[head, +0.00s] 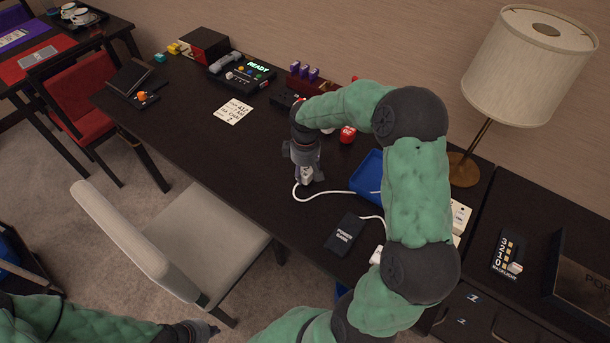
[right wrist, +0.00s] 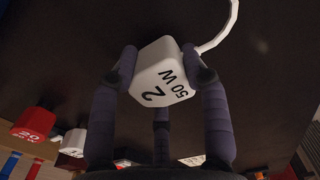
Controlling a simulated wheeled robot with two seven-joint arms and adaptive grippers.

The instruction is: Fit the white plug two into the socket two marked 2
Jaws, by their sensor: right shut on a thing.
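The white plug two (right wrist: 163,72), marked "2" and "50 W", sits between the fingers of my right gripper (right wrist: 163,75), which is shut on it. A white cord leaves its far side. In the head view my right gripper (head: 307,172) points down over the dark table, and the plug (head: 307,176) shows at its fingertips, with the cord curving right. I cannot make out the socket two marked 2 in either view. My left gripper (head: 205,330) is at the bottom edge, away from the table; its jaws are unclear.
A lit console (head: 240,76) stands at the back. A chair (head: 205,230) is at the table's front.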

